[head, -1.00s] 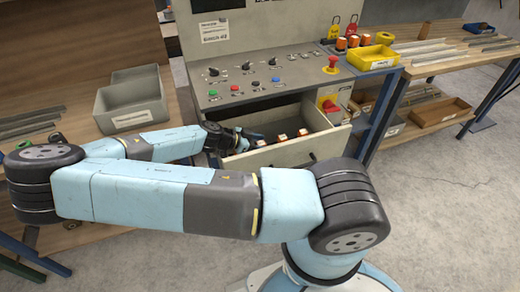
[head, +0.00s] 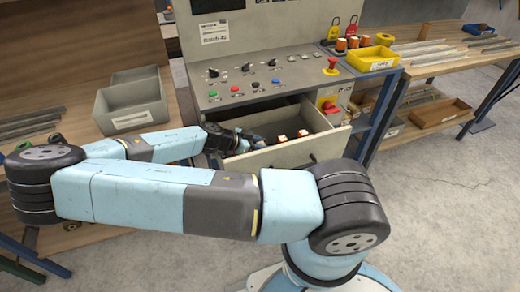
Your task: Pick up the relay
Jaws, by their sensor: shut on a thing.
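My gripper (head: 258,141) reaches into the open drawer (head: 268,158) of the machine from the left. It is shut on a relay at the left of the row in the drawer. The held relay is small and mostly hidden by the fingers. Two more orange-and-white relays, a nearer one (head: 282,139) and a farther one (head: 302,133), sit in the drawer to the right of my gripper. I cannot tell whether the held relay still touches the drawer floor.
The drawer's front panel and side walls surround my gripper. Above is the control panel (head: 262,82) with knobs, coloured buttons and a red emergency stop (head: 331,65). More orange parts (head: 353,42) and a yellow bin (head: 372,58) stand on top. A grey bin (head: 130,103) is at left.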

